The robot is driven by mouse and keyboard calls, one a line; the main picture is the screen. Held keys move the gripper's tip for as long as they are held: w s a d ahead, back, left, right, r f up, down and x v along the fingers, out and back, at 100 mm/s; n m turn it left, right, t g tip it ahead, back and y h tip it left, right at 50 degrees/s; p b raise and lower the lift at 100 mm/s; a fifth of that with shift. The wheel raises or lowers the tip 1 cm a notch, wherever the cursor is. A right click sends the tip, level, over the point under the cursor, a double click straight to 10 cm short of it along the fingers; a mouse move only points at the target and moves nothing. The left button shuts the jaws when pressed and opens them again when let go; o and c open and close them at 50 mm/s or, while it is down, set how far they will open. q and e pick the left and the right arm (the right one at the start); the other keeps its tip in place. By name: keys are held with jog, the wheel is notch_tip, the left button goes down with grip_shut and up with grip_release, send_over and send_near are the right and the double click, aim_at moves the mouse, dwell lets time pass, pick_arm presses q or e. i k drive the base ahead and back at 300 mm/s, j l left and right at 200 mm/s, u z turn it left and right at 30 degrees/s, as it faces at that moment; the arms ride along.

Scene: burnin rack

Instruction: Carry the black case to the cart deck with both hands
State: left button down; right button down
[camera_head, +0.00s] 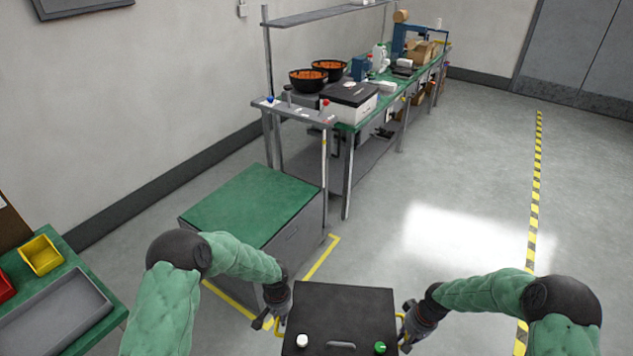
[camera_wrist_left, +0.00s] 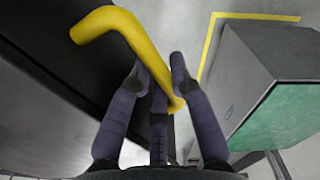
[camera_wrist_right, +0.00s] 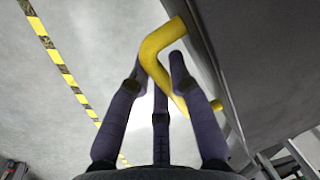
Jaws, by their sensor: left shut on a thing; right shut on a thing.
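The black case (camera_head: 340,305) is at the bottom centre of the head view, between my two grippers. A white knob, a green knob and a grey grip show on its top. My left gripper (camera_head: 278,318) is shut on a yellow handle (camera_wrist_left: 125,30) on the case's left side. My right gripper (camera_head: 405,334) is shut on the yellow handle (camera_wrist_right: 160,42) on the right side. The case's lower part is hidden in the head view. A grey block with a green top (camera_head: 252,204) stands ahead left; I cannot tell whether it is the cart deck.
A long green workbench (camera_head: 352,127) beyond holds bowls, a white box with a black lid and tools. A green table (camera_head: 97,317) at lower left holds a grey tray and bins. Yellow floor tape (camera_head: 322,258) borders the block. Floor to the right is clear.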

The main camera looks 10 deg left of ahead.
aim_at(256, 216)
jog(key=i+j+z, duration=0.25)
jog(key=i, duration=0.75)
jog(key=i+l+u, duration=0.1)
jog(key=i, duration=0.4)
jog(key=i+l+u, duration=0.1)
jog(key=i+l, duration=0.15)
jog(key=i, duration=0.2)
jog(key=i+u, duration=0.15)
jog(key=u, duration=0.2)
jog(key=i+l+u, duration=0.1)
jog(key=u, duration=0.25)
jog(key=i+l+u, duration=0.15)
jog(key=u, duration=0.2)
jog(key=i+u, duration=0.15)
jog(key=u, duration=0.2)
jog(key=i+u, duration=0.2)
jog(key=u, duration=0.15)
jog(key=i+l+u, duration=0.15)
jog(key=u, duration=0.2)
jog(key=i+u, duration=0.2)
